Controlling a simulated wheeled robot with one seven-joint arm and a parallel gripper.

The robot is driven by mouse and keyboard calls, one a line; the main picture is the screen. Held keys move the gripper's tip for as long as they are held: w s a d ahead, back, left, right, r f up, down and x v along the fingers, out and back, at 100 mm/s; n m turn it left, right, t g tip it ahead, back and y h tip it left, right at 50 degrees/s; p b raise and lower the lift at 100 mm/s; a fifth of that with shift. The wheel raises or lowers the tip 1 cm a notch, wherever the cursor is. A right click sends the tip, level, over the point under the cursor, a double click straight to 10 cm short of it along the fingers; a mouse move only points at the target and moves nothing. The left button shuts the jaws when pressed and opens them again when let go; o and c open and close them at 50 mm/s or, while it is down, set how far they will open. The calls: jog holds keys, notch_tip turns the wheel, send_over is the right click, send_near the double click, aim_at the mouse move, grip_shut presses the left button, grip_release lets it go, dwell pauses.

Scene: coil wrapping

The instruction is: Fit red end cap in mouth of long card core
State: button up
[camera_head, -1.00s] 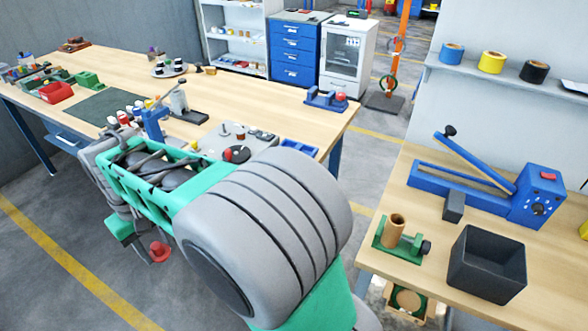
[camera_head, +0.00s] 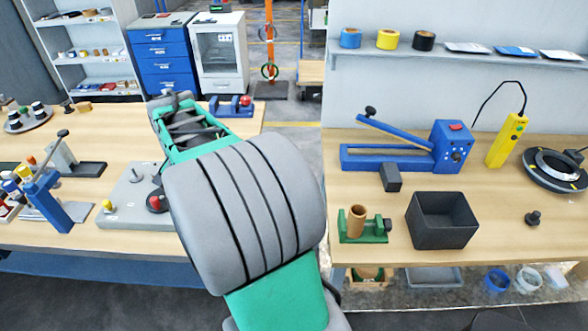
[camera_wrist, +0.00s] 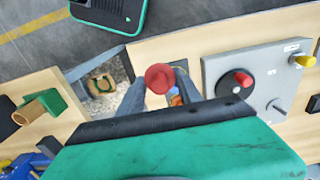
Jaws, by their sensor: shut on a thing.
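The red end cap (camera_wrist: 160,78) is between the fingertips of my gripper (camera_wrist: 159,82) in the wrist view, and the gripper is shut on it. It is held in the air. In the head view my arm hides the cap and the fingertips. A brown card core (camera_head: 357,218) stands upright in a green holder (camera_head: 376,229) on the right bench, its open mouth up. The same core (camera_wrist: 30,112) shows at the left of the wrist view, well apart from the cap. Another card core (camera_head: 369,271) stands below the bench top, partly hidden.
A dark open bin (camera_head: 441,222) stands right of the green holder. A blue lever device (camera_head: 400,158) and a dark block (camera_head: 390,178) are behind. The left bench holds a grey plate (camera_head: 130,198) with knobs. A floor gap separates the benches.

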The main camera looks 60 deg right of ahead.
jog(key=s+d+r+m+p, duration=0.1)
jog(key=s+d+m, duration=0.55)
jog(key=d, duration=0.25)
jog(key=s+d+r+m+p, duration=0.1)
jog(key=s+d+m, duration=0.6)
jog(key=s+m, duration=0.3)
jog(key=s+d+r+m+p, duration=0.1)
jog(key=s+d+m, duration=0.6)
jog(key=s, duration=0.8)
jog(key=r+m, duration=0.1)
jog(key=m, duration=0.2)
jog(key=shift+s+d+p, duration=0.25)
jog(key=shift+d+p, duration=0.05)
jog(key=shift+p, duration=0.05)
jog(key=shift+w+m, duration=0.1)
jog(key=shift+m, duration=0.15)
jog(key=shift+f+b, duration=1.9)
jog(key=shift+f, duration=0.95)
jog(key=shift+f+b, duration=0.6)
jog(key=shift+f, duration=0.6)
jog(key=o, duration=1.4)
